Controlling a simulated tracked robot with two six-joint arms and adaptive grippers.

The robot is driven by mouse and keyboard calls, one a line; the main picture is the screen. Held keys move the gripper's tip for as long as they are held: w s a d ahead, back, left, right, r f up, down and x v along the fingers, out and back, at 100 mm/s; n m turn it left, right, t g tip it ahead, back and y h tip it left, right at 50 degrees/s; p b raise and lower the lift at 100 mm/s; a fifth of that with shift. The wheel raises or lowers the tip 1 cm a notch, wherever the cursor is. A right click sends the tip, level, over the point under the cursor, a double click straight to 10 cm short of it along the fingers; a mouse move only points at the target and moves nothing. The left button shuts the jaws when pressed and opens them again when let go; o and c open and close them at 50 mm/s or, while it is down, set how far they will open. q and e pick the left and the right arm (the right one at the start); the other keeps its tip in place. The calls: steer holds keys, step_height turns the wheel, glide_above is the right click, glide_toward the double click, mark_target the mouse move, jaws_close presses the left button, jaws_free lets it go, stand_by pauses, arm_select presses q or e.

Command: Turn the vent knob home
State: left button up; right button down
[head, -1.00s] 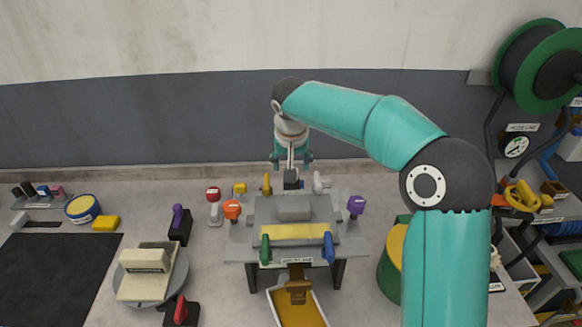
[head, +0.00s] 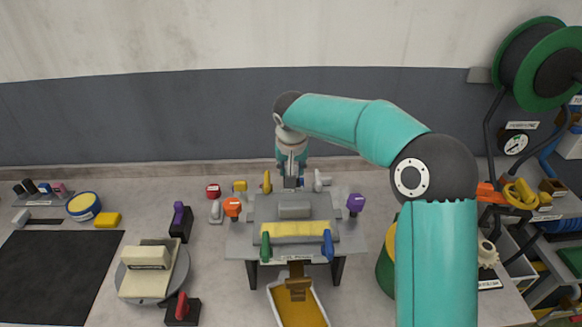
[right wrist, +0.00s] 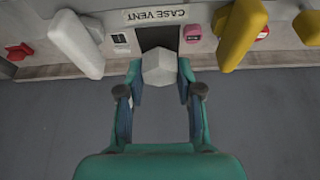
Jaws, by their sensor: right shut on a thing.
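The vent knob (right wrist: 160,66) is a pale, faceted block below the "CASE VENT" label (right wrist: 156,15) in the right wrist view, against a dark square. My right gripper (right wrist: 161,78) is shut on it, one finger on each side. In the head view my right gripper (head: 291,178) points down behind the grey case (head: 294,232), and its fingers and the arm hide the knob. My left gripper is in neither view.
A yellow lever (head: 267,181) and a white lever (head: 320,181) flank the right gripper closely. An orange knob (head: 232,208) and a purple knob (head: 355,204) stand on either side of the case. A turntable (head: 178,270) stands to the left.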

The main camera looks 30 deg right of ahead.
stand_by(0.3)
steer(key=shift+w+a+m+h+b, duration=0.1)
steer(key=shift+m+h+b, duration=0.4)
steer(key=shift+m+b, duration=0.65)
steer(key=m+g, duration=0.1)
steer(key=m, duration=0.2)
steer(key=shift+h, duration=0.3)
steer(key=m+g+p, duration=0.1)
steer(key=m, duration=0.2)
steer(key=shift+w+r, duration=0.1)
steer(key=m+g+p, duration=0.1)
steer(key=m, duration=0.2)
steer(key=shift+w+m+g, duration=0.1)
steer(key=shift+m+g, duration=0.15)
steer(key=shift+g, duration=0.15)
steer(key=m+g, duration=0.1)
steer(key=m, duration=0.1)
steer(key=shift+m, duration=0.4)
steer(key=shift+m+g, duration=0.4)
steer(key=shift+m, duration=0.9)
